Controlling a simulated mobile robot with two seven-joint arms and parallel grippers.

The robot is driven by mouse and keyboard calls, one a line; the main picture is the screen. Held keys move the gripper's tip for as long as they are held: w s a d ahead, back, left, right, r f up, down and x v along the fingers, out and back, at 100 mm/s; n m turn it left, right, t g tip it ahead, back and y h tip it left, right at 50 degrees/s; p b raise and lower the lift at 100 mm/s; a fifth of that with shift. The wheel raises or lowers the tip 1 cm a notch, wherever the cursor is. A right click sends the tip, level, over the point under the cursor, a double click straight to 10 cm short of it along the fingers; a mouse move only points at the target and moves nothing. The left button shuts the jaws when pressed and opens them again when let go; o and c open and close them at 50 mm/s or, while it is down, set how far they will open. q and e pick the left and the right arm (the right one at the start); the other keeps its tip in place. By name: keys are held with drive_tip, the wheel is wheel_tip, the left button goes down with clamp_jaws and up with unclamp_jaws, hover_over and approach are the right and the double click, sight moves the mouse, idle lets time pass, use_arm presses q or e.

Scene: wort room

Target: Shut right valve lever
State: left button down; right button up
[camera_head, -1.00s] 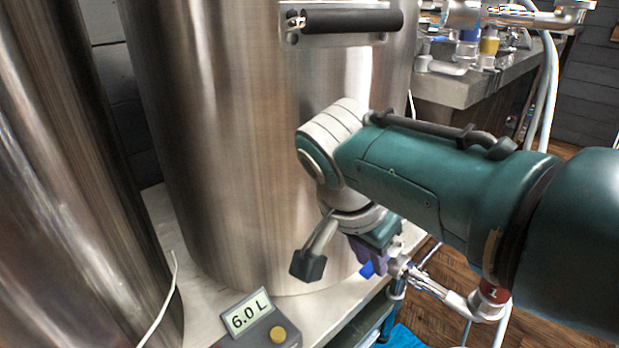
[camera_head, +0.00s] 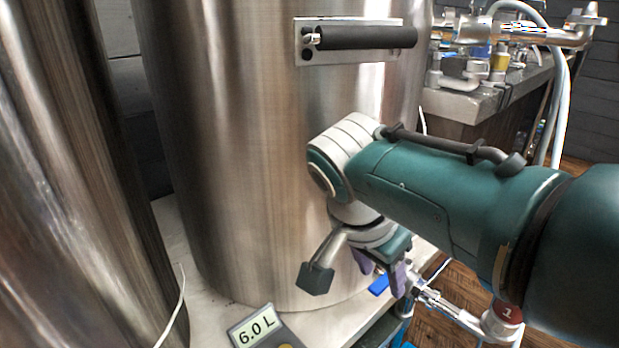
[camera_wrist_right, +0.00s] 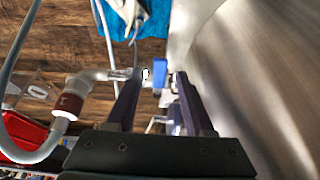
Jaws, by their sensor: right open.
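The blue valve lever (camera_head: 379,285) is low at the front of the right steel vessel (camera_head: 240,130), beside its metal valve and pipework (camera_head: 440,305). My right gripper (camera_head: 381,275) reaches down next to the vessel with its purple fingers apart and empty. One finger shows just left of the lever and the other just right of it. In the right wrist view the lever (camera_wrist_right: 160,73) lies ahead, between the tips of the open fingers (camera_wrist_right: 155,90). I cannot tell whether a finger touches it. My left gripper is out of view.
A second steel vessel (camera_head: 60,170) stands at the left. A scale display reading 6.0 L (camera_head: 254,326) sits at the bottom. A hose fitting with a red-brown band (camera_wrist_right: 72,102) is left of the fingers. A blue cloth (camera_wrist_right: 130,18) lies beyond.

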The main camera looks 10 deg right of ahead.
drive_tip(key=p+v, duration=0.6)
drive_tip(key=v, duration=0.4)
drive_tip(key=shift+p, duration=0.3)
drive_tip(key=s+d+r+n+y+p, duration=0.1)
drive_tip(key=s+d+r+n+p, duration=0.25)
drive_tip(key=s+r+p, duration=0.5)
drive_tip(key=s+d+r+n+y+p, duration=0.2)
drive_tip(key=s+r+n+p, duration=0.3)
drive_tip(key=s+r+p, duration=0.35)
drive_tip(key=s+d+r+n+y+p, duration=0.1)
drive_tip(key=s+d+r+n+p, duration=0.1)
drive_tip(key=s+r+n+p, duration=0.55)
wheel_tip(320, 180, up, 41)
drive_tip(key=w+m+t+p, duration=0.1)
drive_tip(key=m+p, duration=0.1)
drive_tip(key=p, duration=3.7)
drive_tip(key=shift+w+f+m, duration=0.15)
drive_tip(key=shift+w+m, duration=0.05)
drive_tip(key=shift+m, duration=0.2)
drive_tip(key=shift+d, duration=0.1)
